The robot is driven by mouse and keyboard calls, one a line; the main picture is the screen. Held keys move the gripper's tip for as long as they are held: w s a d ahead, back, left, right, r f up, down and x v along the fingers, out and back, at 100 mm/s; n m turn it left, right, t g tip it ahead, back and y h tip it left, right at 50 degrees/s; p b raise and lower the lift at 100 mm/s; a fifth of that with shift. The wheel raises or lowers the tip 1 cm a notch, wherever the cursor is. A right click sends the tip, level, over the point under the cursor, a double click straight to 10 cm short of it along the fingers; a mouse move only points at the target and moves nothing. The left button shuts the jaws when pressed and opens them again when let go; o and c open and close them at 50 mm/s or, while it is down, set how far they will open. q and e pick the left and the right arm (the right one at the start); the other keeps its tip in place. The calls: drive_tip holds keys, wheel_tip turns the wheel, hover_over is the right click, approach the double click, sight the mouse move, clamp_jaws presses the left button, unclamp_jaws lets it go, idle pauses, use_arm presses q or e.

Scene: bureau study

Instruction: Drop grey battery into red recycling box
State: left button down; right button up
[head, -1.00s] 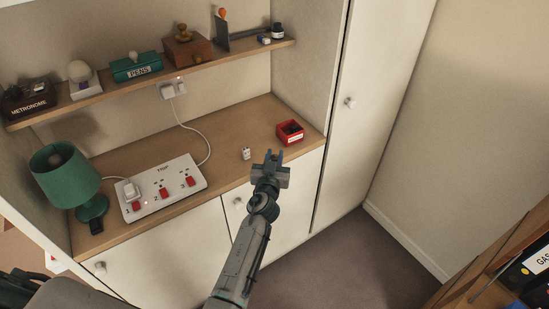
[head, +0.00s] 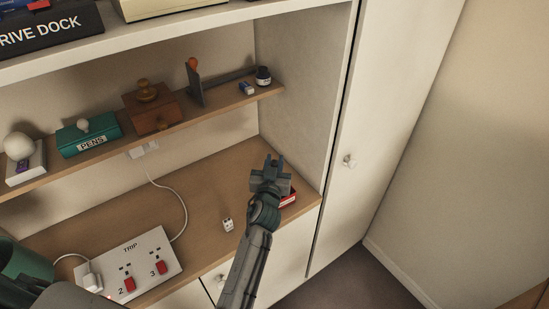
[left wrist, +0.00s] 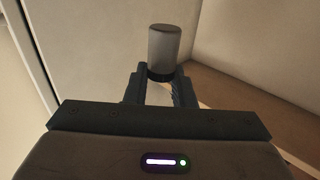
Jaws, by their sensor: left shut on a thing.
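My left gripper (head: 273,166) is raised over the right end of the desk, in front of the red recycling box (head: 289,198). Only a strip of the box's red side shows past my gripper; its opening is hidden. In the left wrist view my left gripper (left wrist: 160,88) is shut on the grey battery (left wrist: 163,46), a grey cylinder with a dark band at its lower end, which sticks out past the fingertips. I cannot make the battery out in the head view. My right gripper is not in view.
A white dice-like cube (head: 227,224) lies on the desk (head: 205,195) left of the box. A power strip (head: 142,264) with a plug and cable is further left. Above runs a shelf (head: 225,103) with a green pens box (head: 89,137) and a wooden box (head: 150,112). A cupboard wall closes the right.

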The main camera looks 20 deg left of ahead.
use_arm(q)
drive_tip(key=f, duration=0.1)
drive_tip(key=f+b, duration=0.2)
drive_tip(key=f, duration=0.1)
drive_tip(key=shift+w+f, duration=0.1)
drive_tip(key=shift+w, duration=0.2)
drive_tip(key=shift+s, duration=0.1)
drive_tip(key=c, duration=1.1)
unclamp_jaws()
drive_tip(key=shift+c, duration=0.2)
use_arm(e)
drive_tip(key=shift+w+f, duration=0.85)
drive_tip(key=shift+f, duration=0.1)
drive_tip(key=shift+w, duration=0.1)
